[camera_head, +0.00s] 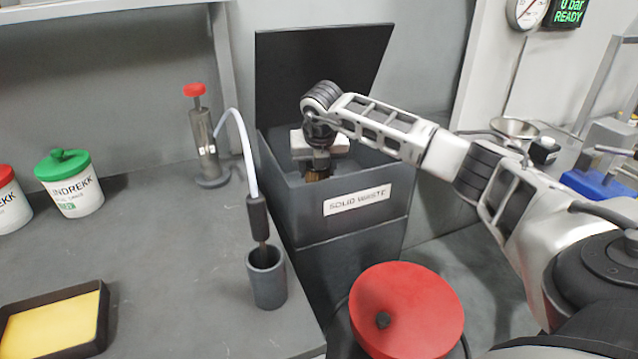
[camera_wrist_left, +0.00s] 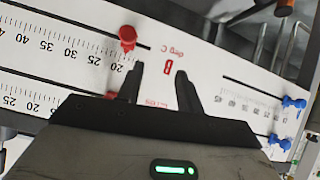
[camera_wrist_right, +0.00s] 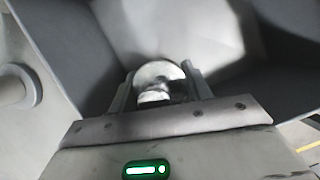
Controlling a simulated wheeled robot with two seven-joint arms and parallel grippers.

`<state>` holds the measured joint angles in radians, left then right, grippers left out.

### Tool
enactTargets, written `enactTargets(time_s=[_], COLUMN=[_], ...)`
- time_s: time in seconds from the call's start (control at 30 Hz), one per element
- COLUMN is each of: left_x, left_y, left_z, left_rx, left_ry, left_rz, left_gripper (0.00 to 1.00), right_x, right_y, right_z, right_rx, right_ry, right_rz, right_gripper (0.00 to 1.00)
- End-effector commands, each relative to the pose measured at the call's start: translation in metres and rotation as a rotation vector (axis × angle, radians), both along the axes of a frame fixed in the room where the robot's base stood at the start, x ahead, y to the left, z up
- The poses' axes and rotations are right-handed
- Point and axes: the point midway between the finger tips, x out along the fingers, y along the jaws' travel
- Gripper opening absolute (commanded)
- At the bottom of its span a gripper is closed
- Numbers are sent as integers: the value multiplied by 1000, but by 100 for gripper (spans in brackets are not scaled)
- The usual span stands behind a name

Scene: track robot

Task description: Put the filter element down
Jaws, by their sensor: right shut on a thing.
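My right gripper (camera_head: 318,160) is over the open grey bin labelled "SOLID WASTE" (camera_head: 285,190), pointing down into its mouth. It is shut on the filter element (camera_head: 318,173), of which only a small brownish part shows below the fingers in the head view. In the right wrist view a pale, round, shiny end of the filter element (camera_wrist_right: 155,75) sits between the two fingers, with grey bin walls around. I cannot tell whether it touches the bin. My left gripper (camera_wrist_left: 158,80) has its fingers apart with nothing between them; it is outside the head view.
The bin's dark lid (camera_head: 320,75) stands open behind. A grey cup (camera_head: 266,280) with a hose-fed wand stands left of the bin. A red round lid (camera_head: 405,310) is in front. A yellow-lined tray (camera_head: 55,325) lies far left. A scale board (camera_wrist_left: 80,60) faces my left gripper.

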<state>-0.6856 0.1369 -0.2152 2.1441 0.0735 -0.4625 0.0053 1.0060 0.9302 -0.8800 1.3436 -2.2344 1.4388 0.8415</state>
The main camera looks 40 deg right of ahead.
Motion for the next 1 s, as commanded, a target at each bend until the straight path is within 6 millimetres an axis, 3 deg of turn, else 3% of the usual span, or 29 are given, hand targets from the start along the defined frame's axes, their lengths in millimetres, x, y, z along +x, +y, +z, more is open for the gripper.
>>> enactTargets(time_s=[0.33,0.67,0.7,0.77,1.0], left_x=[1,1,1,1,1], left_y=[1,1,1,1,1], left_z=[0,-3,-3,-2,-2], left_rx=[6,6,5,4,4], left_ry=[1,-2,-1,-1,0], left_rz=[0,-2,-1,-1,-1], left_gripper=[36,36,36,36,36], right_x=[0,0,0,0,0], right_y=[0,0,0,0,0], right_z=[-38,-43,-43,-42,-42], right_rx=[0,0,0,0,0], right_ry=[1,-1,0,0,0], right_rz=[-1,-1,-1,-1,0], right_gripper=[24,24,52,68,71])
